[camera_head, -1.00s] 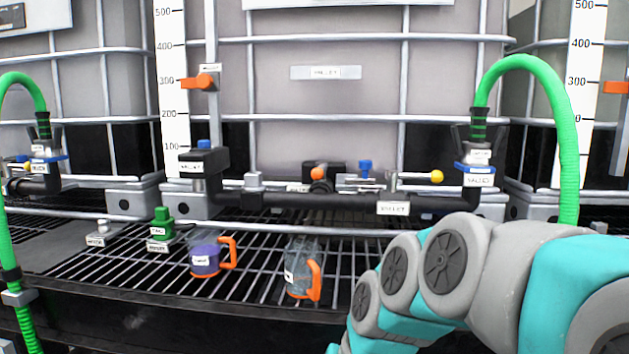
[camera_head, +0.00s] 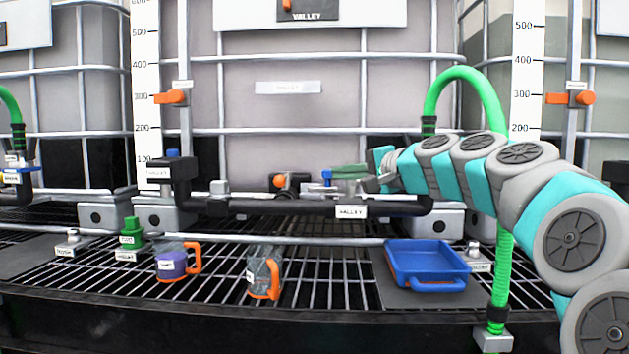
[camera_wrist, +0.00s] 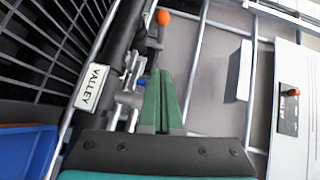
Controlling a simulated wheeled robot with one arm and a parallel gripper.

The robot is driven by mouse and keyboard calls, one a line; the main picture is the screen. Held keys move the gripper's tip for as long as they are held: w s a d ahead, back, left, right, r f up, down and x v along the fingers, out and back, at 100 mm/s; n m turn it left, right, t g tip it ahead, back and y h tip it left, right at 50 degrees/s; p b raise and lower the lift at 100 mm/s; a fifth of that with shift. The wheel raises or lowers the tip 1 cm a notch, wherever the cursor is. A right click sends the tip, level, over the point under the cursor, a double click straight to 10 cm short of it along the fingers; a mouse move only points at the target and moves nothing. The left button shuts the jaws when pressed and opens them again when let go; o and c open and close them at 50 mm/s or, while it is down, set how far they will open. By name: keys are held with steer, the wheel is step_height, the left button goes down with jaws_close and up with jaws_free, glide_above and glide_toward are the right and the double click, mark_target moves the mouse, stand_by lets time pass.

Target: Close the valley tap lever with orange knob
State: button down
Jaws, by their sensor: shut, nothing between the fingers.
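The orange knob (camera_head: 280,181) of a tap lever shows at the middle of the black VALLEY pipe (camera_head: 240,206). In the wrist view the orange knob (camera_wrist: 163,17) is at the top, on the end of a short dark lever. My gripper (camera_head: 335,171) is right of the knob, at about the pipe's height and apart from the knob in the picture. In the wrist view its green fingers (camera_wrist: 163,78) are pressed together and empty, pointing up toward the knob. A blue tap part (camera_head: 327,176) shows beside the fingertips. My arm hides the pipe's right end and the yellow knob.
A green hose (camera_head: 466,72) arches behind my arm. Metal cage bars (camera_head: 290,132) stand behind the pipe.

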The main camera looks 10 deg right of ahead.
mark_target(283, 178)
steer(key=x, duration=0.9)
steer(key=shift+w+a+f, duration=0.1)
steer(key=shift+a, duration=0.05)
steer(key=a, duration=0.2)
steer(key=w+a, duration=0.1)
steer(key=shift+f, duration=0.3)
steer(key=shift+w+a, duration=0.15)
steer(key=shift+a, duration=0.3)
